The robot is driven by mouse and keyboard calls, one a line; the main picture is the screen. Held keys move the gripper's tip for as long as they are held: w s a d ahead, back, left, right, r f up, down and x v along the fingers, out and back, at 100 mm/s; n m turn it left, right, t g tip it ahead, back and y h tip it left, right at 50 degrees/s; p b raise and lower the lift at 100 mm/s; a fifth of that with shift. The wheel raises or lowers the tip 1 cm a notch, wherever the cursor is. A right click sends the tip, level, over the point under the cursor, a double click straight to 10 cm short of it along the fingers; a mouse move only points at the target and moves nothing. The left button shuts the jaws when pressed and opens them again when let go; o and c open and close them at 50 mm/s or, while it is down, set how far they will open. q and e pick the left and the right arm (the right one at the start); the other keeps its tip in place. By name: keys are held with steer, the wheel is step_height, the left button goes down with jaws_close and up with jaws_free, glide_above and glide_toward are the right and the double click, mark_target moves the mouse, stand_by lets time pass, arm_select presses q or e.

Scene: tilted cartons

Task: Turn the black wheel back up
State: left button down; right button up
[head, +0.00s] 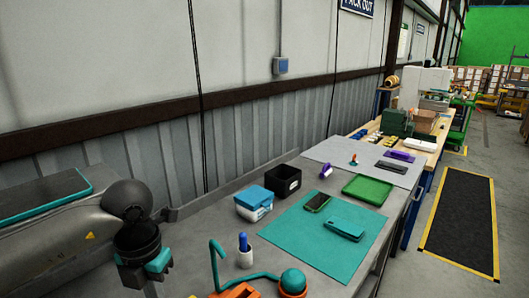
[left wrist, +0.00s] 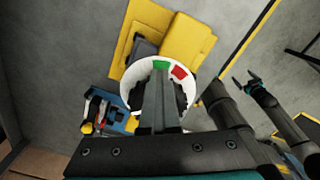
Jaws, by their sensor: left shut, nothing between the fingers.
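In the left wrist view my left gripper (left wrist: 158,74) is shut and empty, its fingers in front of a white round dial (left wrist: 136,80) with a green mark and a red mark. Dark ridged edges, which look like the black wheel (left wrist: 184,94), show beside the fingers inside the white ring. The fingers hide most of its middle, and I cannot tell whether they touch it. Behind the dial is a yellow, boxy thing (left wrist: 187,42). A dark arm with a claw-like end (left wrist: 252,84), apparently my right gripper, shows at the right; its jaws are unclear.
In the head view a grey bench holds a teal mat (head: 300,238), a black bin (head: 283,181), a blue-and-white box (head: 254,203), a green tray (head: 367,190) and a teal bent rod (head: 215,265). A black floor mat (head: 460,220) lies in the clear aisle at right.

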arm_select(q)
steer(key=shift+w+a+b, duration=0.1)
steer(key=shift+a+b, duration=0.4)
steer(key=shift+a, duration=0.9)
steer(key=shift+a+f+b, duration=0.1)
steer(key=shift+a+b, duration=0.1)
steer(key=shift+b, duration=0.1)
steer(key=shift+w, duration=0.15)
steer(key=shift+a, duration=0.1)
steer(key=shift+w+r, duration=0.1)
steer(key=shift+r, duration=0.3)
step_height(320, 180, up, 5)
steer(key=p, duration=0.3)
steer(key=shift+r+p, duration=0.2)
steer(key=shift+p, duration=0.2)
